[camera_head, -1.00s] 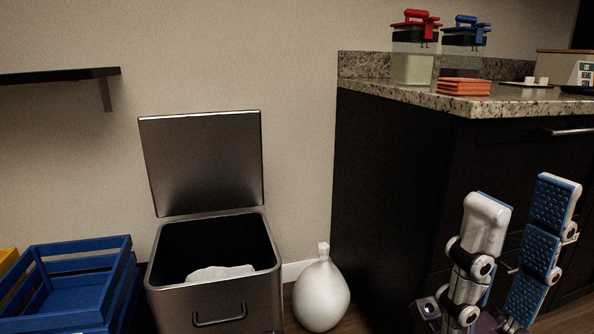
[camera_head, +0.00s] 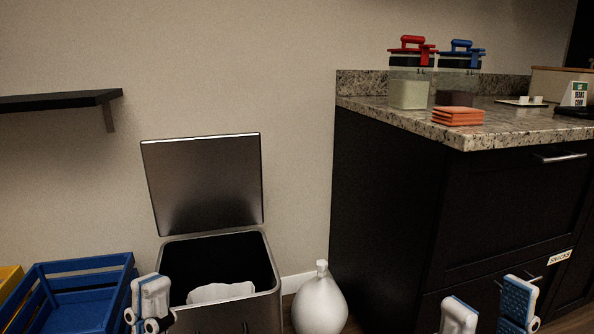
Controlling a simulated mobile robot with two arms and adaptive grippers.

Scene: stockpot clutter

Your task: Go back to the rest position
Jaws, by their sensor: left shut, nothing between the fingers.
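My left gripper (camera_head: 151,290) shows at the bottom left of the head view, in front of the front left of the steel bin (camera_head: 262,288). It is shut and holds nothing. My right gripper (camera_head: 488,298) is at the bottom right, in front of the dark cabinet (camera_head: 385,210). Its two blue-and-white fingers stand apart with nothing between them. The lower parts of both grippers and my arms are cut off by the bottom edge.
The bin's lid (camera_head: 203,185) stands open, with a white item (camera_head: 220,291) inside. A blue crate (camera_head: 85,268) is at left, a white bag (camera_head: 320,303) right of the bin. The granite counter (camera_head: 400,117) holds lidded containers and orange cloths (camera_head: 458,116). A shelf (camera_head: 60,102) juts out at left.

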